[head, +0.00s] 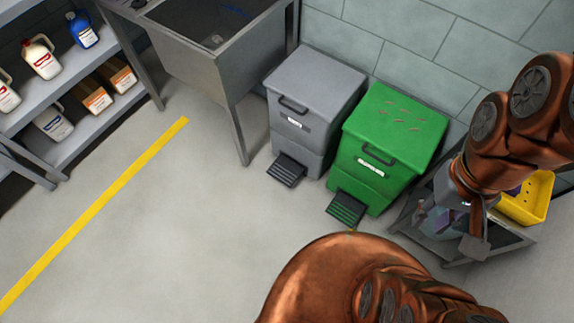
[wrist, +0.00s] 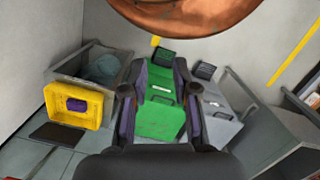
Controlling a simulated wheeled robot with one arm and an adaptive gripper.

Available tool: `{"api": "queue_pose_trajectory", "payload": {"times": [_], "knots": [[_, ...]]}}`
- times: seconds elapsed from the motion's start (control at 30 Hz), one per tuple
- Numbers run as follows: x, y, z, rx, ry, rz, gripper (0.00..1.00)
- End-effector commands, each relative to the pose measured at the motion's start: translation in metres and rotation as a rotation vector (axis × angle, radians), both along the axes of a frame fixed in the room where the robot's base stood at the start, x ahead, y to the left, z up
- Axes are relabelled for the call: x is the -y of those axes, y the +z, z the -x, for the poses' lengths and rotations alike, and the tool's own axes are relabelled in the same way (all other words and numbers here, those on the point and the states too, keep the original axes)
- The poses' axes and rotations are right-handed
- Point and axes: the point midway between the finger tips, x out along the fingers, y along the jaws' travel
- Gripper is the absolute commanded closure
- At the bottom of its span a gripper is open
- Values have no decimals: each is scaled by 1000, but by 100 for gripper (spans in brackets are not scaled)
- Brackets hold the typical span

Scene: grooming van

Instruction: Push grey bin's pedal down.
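The grey bin (head: 314,82) stands against the wall beside the sink, its lid shut. Its dark ribbed pedal (head: 286,170) sticks out low at the front, with nothing on it. In the wrist view the grey bin (wrist: 222,127) is right of the fingers, and its pedal (wrist: 205,70) shows beyond the right finger. My gripper (head: 474,240) is at the right in the head view, well apart from the grey bin's pedal. In the wrist view my gripper (wrist: 159,68) has its fingers spread with nothing held between them; the green bin shows behind the gap.
A green bin (head: 395,120) with its own pedal (head: 346,209) stands right of the grey bin. A grey cart (head: 440,245) with a yellow basket (head: 527,197) is further right. The sink (head: 215,60) and its leg stand left.

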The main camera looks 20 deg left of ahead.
Motion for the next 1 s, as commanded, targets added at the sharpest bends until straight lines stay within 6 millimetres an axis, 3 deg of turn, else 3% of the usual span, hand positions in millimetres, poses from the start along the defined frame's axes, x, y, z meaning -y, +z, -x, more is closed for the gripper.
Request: {"api": "queue_pose_trajectory", "payload": {"times": [0.23,1.0], "knots": [[0,0,0,0,0,0,100],[0,0,0,0,0,0,100]]}}
